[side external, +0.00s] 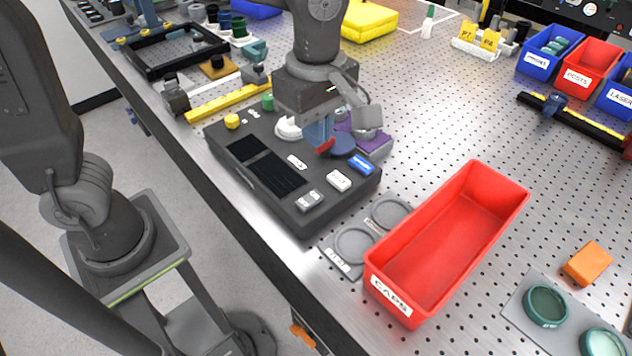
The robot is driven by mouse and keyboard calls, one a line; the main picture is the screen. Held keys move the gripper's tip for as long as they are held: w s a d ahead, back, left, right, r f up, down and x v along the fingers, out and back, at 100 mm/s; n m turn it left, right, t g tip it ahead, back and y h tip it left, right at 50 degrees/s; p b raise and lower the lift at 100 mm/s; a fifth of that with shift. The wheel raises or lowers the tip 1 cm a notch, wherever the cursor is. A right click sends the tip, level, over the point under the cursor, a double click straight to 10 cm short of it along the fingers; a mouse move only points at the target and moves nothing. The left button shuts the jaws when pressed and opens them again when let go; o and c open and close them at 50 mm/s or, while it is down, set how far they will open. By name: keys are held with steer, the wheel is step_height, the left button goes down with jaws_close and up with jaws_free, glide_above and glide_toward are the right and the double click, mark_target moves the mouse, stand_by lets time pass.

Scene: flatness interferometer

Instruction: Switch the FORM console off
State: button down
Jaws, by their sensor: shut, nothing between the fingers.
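The dark console (342,203) sits near the table's front edge, with two black display panels (277,175) on top. It carries a yellow knob (232,121), a green knob (267,102), a white round part (288,129), a white button (339,181), a blue button (361,164) and a light grey switch (309,201). Its small labels are too small to read surely. My gripper (324,142) is shut and empty, low over the console's back middle. A blue piece and a red piece show at its fingers; contact with the console cannot be told, and the gripper hides part of the top.
A red CAPS bin (397,307) stands right of the console, beside a grey plate with round recesses (353,245). A purple block (374,142) is close behind my gripper. A yellow bar (228,103) lies at the left. The perforated table (450,110) is clear behind the red bin.

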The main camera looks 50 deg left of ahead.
mark_target(309, 199)
step_height(309, 199, down, 12)
steer(key=shift+r, duration=0.15)
stand_by(0.7)
steer(key=shift+s, duration=0.15)
steer(key=shift+s+r, duration=0.2)
steer(key=shift+s, duration=0.4)
steer(key=shift+r, duration=0.1)
step_height(309, 199, up, 14)
steer(key=w, duration=0.2)
stand_by(0.5)
